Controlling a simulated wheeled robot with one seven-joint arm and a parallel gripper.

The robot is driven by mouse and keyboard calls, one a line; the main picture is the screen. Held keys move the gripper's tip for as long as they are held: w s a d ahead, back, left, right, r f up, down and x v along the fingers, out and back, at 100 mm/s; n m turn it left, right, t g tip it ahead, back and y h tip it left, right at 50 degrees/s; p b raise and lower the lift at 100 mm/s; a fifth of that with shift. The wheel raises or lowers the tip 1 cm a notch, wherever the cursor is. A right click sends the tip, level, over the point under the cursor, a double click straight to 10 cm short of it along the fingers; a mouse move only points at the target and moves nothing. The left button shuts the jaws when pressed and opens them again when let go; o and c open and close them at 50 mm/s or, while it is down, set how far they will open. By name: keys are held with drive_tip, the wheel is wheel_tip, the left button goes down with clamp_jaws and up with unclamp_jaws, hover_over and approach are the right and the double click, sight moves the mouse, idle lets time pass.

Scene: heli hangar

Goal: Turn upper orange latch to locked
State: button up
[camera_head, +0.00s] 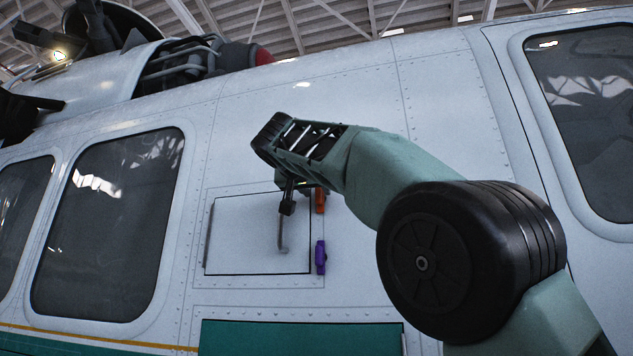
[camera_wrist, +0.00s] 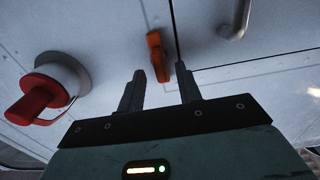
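The upper orange latch (camera_head: 320,201) is at the right edge of a closed panel (camera_head: 245,245) on the helicopter's side. It stands roughly upright in the head view. In the wrist view the orange latch (camera_wrist: 157,55) is slightly tilted, next to the panel seam. My gripper (camera_head: 287,208) is just left of the latch in the head view, in front of the panel. In the wrist view my gripper (camera_wrist: 160,70) is open, its fingers to either side of the latch's lower end. I cannot tell the depth gap or any contact.
A purple latch (camera_head: 321,257) is below the orange one. A grey bent handle (camera_head: 282,236) is on the panel and also shows in the wrist view (camera_wrist: 236,18). A red-capped fitting with a grey base (camera_wrist: 65,70) juts out at the left of the wrist view.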

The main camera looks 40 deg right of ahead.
drive_tip(key=shift+w+d, duration=0.45)
drive_tip(key=shift+d, duration=0.15)
clamp_jaws()
